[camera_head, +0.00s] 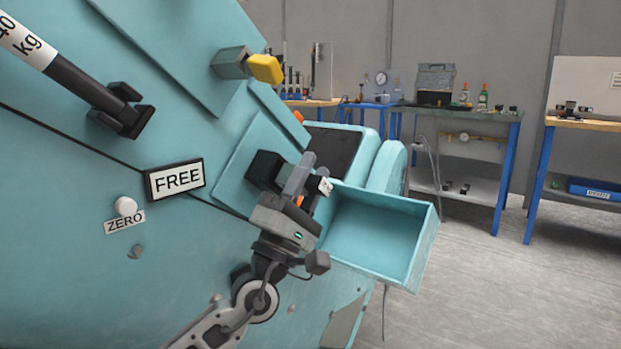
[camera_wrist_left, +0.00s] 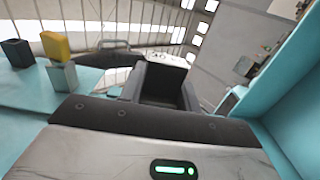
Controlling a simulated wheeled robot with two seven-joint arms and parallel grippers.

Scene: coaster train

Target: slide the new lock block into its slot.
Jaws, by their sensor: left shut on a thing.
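My left gripper (camera_head: 309,181) is shut on a small piece, likely the new lock block (camera_head: 325,186), with a white marked face; orange shows beside the fingers. The fingers hide most of it. In the left wrist view a dark block (camera_wrist_left: 160,82) shows between the fingers. A black housing (camera_head: 264,170) on the teal machine panel sits just left of the fingers. It may hold the slot, but no opening is visible, and I cannot tell whether the block touches it. My right gripper is not in view.
An open teal tray (camera_head: 372,235) juts out right of the gripper. A yellow-tipped knob (camera_head: 265,68) sticks out above. A FREE sign (camera_head: 175,179) and a white ZERO button (camera_head: 126,206) are at left. Workbenches stand behind, with clear floor at right.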

